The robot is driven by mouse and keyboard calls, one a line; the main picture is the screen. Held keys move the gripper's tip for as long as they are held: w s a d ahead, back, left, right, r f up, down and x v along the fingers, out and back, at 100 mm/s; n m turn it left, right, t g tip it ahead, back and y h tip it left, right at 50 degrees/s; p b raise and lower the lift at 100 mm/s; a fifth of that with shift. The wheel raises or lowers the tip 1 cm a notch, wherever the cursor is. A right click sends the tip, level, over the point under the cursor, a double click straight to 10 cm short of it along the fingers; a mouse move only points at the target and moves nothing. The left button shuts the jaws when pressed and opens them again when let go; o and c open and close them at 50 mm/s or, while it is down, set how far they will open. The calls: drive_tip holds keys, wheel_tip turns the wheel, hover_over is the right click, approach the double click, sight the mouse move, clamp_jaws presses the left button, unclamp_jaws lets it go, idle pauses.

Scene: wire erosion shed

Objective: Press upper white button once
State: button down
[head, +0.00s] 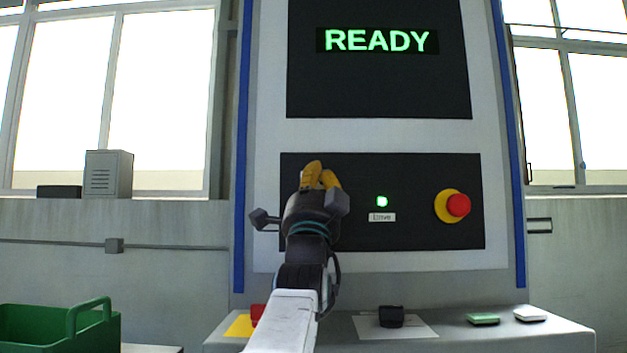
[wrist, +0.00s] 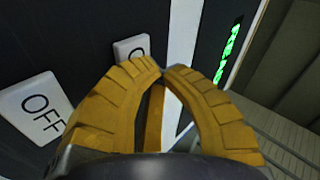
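In the wrist view, a white square button (wrist: 132,47) with a partly hidden label starting with "O" sits on the dark panel, just beyond my fingertips. A second white square marked "OFF" (wrist: 38,108) is at the left, farther from the green display text. My gripper (wrist: 163,70) has its yellow fingers together at the tips, with nothing held. In the head view my gripper (head: 320,172) is in front of the left part of the lower black panel (head: 420,168) and hides both white squares. I cannot tell whether the fingertips touch the panel.
A lit green light (head: 382,202) and a red emergency knob (head: 458,205) are to the right on the panel. The display (head: 377,41) reads "READY". Below, a ledge (head: 560,335) bears a black item (head: 391,317) and flat green (head: 483,319) and white (head: 530,314) pieces.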

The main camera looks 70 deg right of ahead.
drive_tip(key=shift+a, duration=0.1)
idle(0.5)
drive_tip(key=shift+s+a+b, duration=0.25)
drive_tip(key=shift+a+b, duration=0.25)
drive_tip(key=shift+a, duration=0.1)
drive_tip(key=shift+g, duration=0.3)
drive_tip(key=shift+s+a+b, duration=0.2)
drive_tip(key=shift+s+a, duration=0.05)
drive_tip(key=shift+a, duration=0.55)
drive_tip(key=shift+s+a+b, duration=0.2)
drive_tip(key=shift+a+b, duration=0.05)
drive_tip(key=shift+a, duration=0.55)
drive_tip(key=shift+s+a+b, duration=0.2)
drive_tip(key=shift+s+a, duration=0.05)
drive_tip(key=shift+a, duration=0.55)
